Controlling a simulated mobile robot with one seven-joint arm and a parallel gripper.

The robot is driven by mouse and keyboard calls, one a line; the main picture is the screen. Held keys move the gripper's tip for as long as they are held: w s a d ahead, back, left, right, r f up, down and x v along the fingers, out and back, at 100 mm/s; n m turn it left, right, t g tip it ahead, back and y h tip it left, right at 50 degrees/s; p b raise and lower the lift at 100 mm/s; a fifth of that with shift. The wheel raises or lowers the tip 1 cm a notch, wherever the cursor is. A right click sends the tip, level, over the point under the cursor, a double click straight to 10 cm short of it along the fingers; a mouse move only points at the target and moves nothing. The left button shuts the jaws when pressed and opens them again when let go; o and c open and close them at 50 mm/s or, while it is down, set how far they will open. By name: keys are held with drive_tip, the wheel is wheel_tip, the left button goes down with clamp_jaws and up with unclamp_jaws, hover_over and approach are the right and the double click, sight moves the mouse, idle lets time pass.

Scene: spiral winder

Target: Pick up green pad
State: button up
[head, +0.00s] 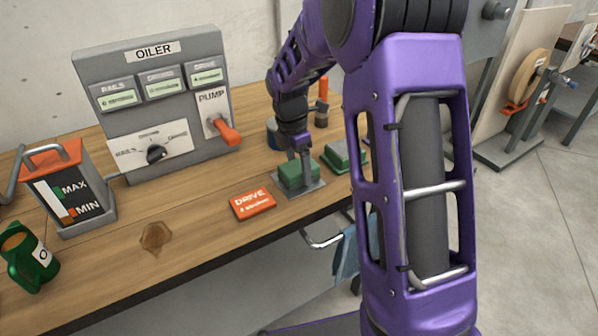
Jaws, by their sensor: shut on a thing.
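A green pad (290,176) sits on a grey plate (313,186) on the wooden bench. My gripper (301,163) comes down from above and is shut on this pad; its fingers reach the pad's top and right part. I cannot tell whether the pad is lifted clear of the plate. A second green pad (333,157) lies to the right and behind, partly hidden by my purple arm.
An orange "DRIVE" card (252,205) lies left of the plate. The grey OILER panel (90,68) with an orange pump lever (227,133) stands behind. An oil level container (70,195) and a green can (24,262) are at left. A blue cloth (346,254) hangs below the bench edge.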

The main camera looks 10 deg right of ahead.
sight(299, 166)
drive_tip(key=shift+c, duration=1.3)
drive_tip(key=shift+r, duration=0.1)
wheel_tip(299, 166, up, 10)
drive_tip(key=shift+f+p, duration=0.1)
drive_tip(key=shift+p, duration=0.95)
drive_tip(key=o, duration=0.7)
drive_tip(key=c, duration=0.5)
